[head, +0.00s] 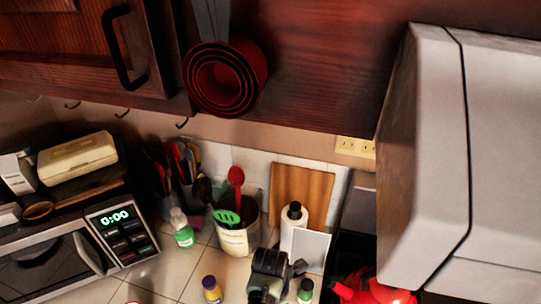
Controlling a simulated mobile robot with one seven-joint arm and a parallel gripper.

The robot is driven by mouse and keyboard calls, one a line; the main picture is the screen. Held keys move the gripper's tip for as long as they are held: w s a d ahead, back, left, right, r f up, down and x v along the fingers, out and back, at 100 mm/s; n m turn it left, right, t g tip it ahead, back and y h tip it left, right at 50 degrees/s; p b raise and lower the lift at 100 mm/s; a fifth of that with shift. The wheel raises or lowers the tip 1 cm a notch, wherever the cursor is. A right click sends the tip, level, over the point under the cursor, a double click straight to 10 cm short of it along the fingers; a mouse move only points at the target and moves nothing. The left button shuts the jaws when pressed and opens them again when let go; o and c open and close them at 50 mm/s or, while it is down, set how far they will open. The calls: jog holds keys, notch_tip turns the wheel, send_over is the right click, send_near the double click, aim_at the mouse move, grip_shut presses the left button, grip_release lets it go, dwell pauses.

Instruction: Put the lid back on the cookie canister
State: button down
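I cannot make out a cookie canister or its lid for certain. A cream container (236,241) with faint lettering stands on the tiled counter and holds a red spoon (236,177) and a green slotted turner (227,217). A small piece of a red-rimmed thing (132,302) is cut off by the bottom edge, so I cannot tell what it is. My gripper is not in view.
A microwave (122,231) stands at left with a bread box (77,158) above it. Bottles (182,229), a dark appliance (270,265) and a paper roll (293,220) crowd the counter. Cabinets (320,60) and a grey hood (420,160) overhang; a red kettle (368,290) is below.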

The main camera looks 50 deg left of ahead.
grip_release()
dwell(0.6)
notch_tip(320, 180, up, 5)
jog(key=p, duration=0.5)
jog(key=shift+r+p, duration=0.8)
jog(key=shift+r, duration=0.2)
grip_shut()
